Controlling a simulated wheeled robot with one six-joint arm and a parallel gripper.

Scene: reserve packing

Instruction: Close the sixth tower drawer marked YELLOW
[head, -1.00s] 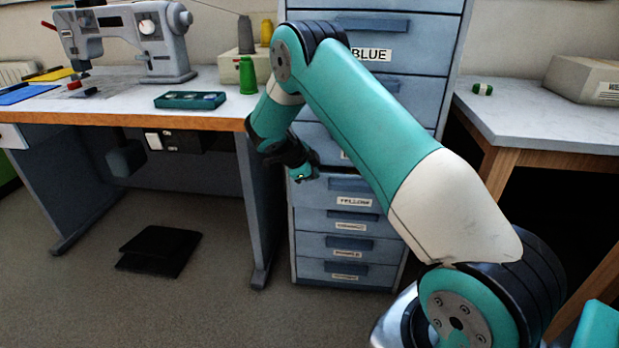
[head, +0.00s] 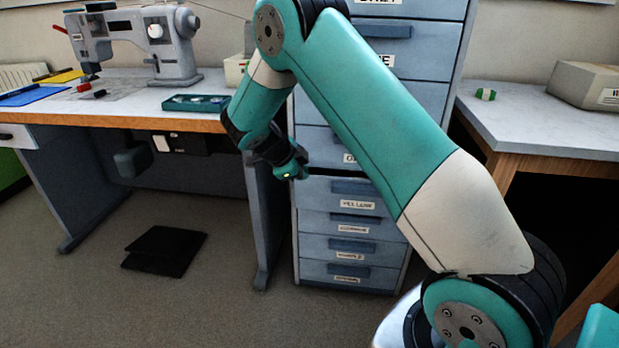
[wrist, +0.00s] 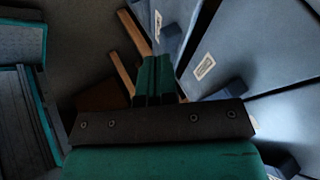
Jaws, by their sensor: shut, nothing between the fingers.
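The drawer marked YELLOW (head: 320,191) is in the blue-grey drawer tower in the head view, below the larger drawers. A dark gap shows along its top edge, so it appears to stand a little out. Its dark handle bar (head: 355,187) sits above the label. My gripper (head: 298,172) is at the tower's left front edge, near the top left corner of this drawer. I cannot tell whether it touches. In the wrist view my gripper's green fingers (wrist: 155,68) are together and empty, with labelled drawer fronts to their right.
Smaller labelled drawers (head: 310,249) lie below. The sewing table (head: 130,110), with a sewing machine (head: 173,50) and a green tray (head: 196,103), stands left of the tower. Another table (head: 560,125) stands right. A black pedal (head: 165,248) lies on the floor.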

